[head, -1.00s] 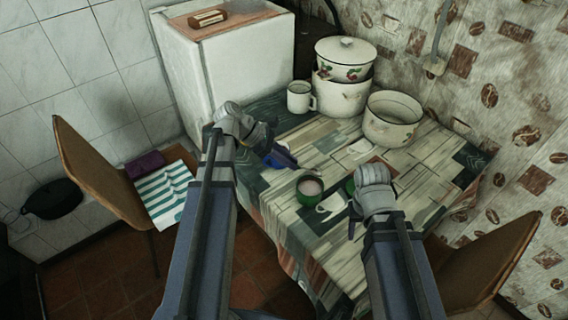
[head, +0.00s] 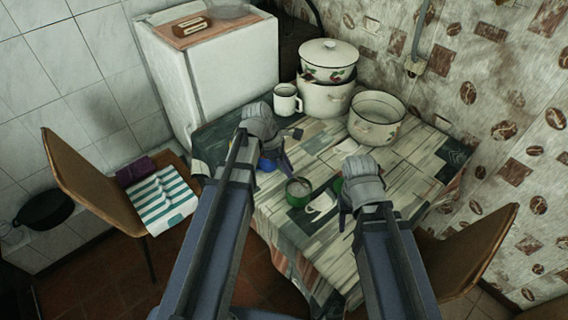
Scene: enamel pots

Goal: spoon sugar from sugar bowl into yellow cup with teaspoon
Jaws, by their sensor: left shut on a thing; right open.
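The sugar bowl (head: 299,192), green outside with pale contents, stands open near the front of the table. My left gripper (head: 282,152) is above the table, behind and left of the bowl. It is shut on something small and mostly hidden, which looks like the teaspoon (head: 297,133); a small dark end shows. A blue object (head: 266,164), perhaps a cup, is partly hidden behind my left gripper. My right gripper (head: 346,212) is open, to the right of the bowl, next to a partly hidden green thing (head: 337,186). I cannot make out a yellow cup.
A white mug (head: 286,101), a lidded pot stack (head: 326,97) and an open enamel pot (head: 376,119) stand at the back of the table. A white fridge (head: 232,65) is behind left. Chairs stand left (head: 92,190) and right (head: 478,255). The table's right side is clear.

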